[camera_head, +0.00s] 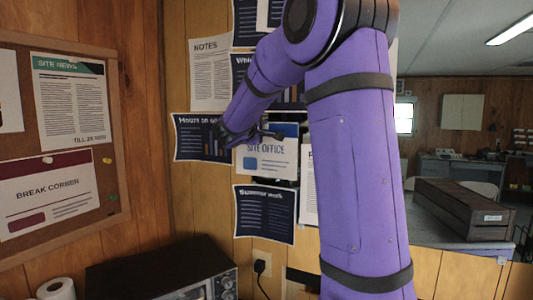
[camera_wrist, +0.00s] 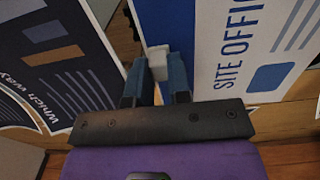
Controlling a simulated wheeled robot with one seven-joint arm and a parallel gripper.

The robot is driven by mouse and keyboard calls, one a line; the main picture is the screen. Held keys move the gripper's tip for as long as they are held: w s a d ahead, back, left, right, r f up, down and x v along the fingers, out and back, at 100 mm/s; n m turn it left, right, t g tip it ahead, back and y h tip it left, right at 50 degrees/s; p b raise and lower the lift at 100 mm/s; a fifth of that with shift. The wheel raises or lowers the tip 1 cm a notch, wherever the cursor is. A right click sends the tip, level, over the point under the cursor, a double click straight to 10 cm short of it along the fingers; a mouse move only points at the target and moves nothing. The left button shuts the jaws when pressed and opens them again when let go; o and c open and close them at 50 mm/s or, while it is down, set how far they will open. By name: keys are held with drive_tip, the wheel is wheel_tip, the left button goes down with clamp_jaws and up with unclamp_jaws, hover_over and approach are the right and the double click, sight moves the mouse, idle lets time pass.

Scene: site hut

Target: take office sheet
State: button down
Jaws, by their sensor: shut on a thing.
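The office sheet (camera_head: 266,163) is white with a blue top band and the words "SITE OFFICE". It is among the other sheets at the wooden wall in the head view, partly covered by my gripper and arm. In the wrist view the sheet (camera_wrist: 235,55) fills the upper right, its lettering turned steeply. My gripper (camera_wrist: 157,64) is at the edge of its blue band, its two dark blue fingers closed on a small white block there. In the head view my gripper (camera_head: 272,134) is in front of the sheet's upper part. I cannot tell whether the sheet still touches the wall.
Other sheets crowd around: "NOTES" (camera_head: 211,76), "Hours on site" (camera_head: 190,145) and "Summer work" (camera_head: 265,222). A cork board (camera_head: 114,140) hangs at left. A microwave (camera_head: 170,280), a paper roll (camera_head: 56,290) and a plug (camera_head: 260,267) are below. A dark crate (camera_head: 460,212) stands at right.

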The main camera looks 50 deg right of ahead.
drive_tip(key=shift+a, duration=0.1)
drive_tip(key=shift+v, duration=2.15)
drive_tip(key=shift+a+r, duration=0.1)
drive_tip(key=shift+s+a+r, duration=0.3)
drive_tip(key=shift+a+r, duration=0.15)
drive_tip(key=shift+a, duration=0.3)
drive_tip(key=shift+s+a+r, duration=0.25)
drive_tip(key=shift+a+r, duration=0.25)
drive_tip(key=shift+a, duration=0.25)
drive_tip(key=shift+s+a+r, duration=0.3)
drive_tip(key=shift+a+r, duration=0.15)
drive_tip(key=shift+a, duration=0.3)
